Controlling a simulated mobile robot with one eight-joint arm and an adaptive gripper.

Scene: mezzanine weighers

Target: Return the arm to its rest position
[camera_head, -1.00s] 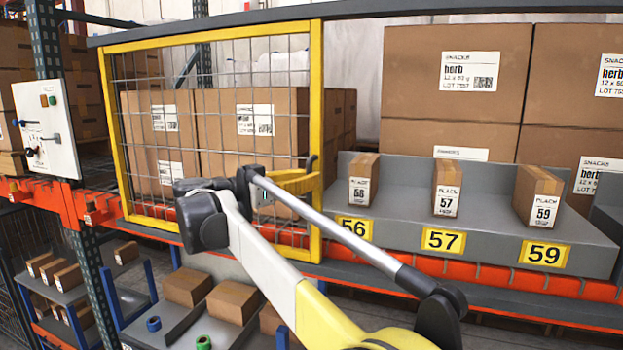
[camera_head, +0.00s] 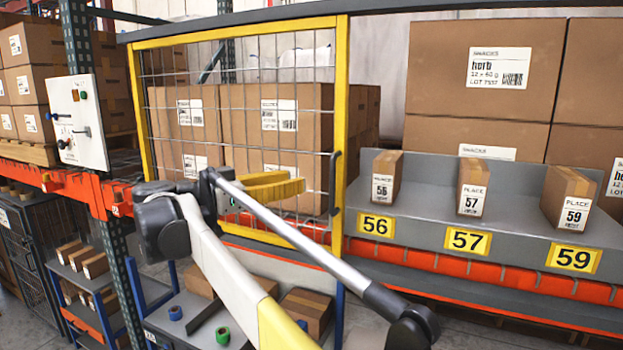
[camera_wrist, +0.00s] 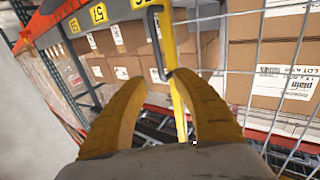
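My arm is folded in front of the yellow-framed mesh gate (camera_head: 341,130) in the head view. My gripper (camera_head: 285,188) shows there as yellow fingers in front of the mesh, left of the gate's right post. In the wrist view my gripper (camera_wrist: 158,82) has its two ribbed yellow fingers spread apart, with nothing held between them. The gate's yellow post (camera_wrist: 167,50) and its dark handle (camera_wrist: 152,22) show behind the gap between the fingers. I cannot tell how far the fingers are from the mesh.
A grey shelf (camera_head: 415,215) to the right holds small cartons above labels 56 (camera_head: 376,224), 57 (camera_head: 468,241) and 59 (camera_head: 573,258). A white control panel (camera_head: 76,122) hangs at left. Low racks with cartons and tape rolls (camera_head: 222,336) stand below. Large stacked boxes (camera_head: 483,75) fill the back.

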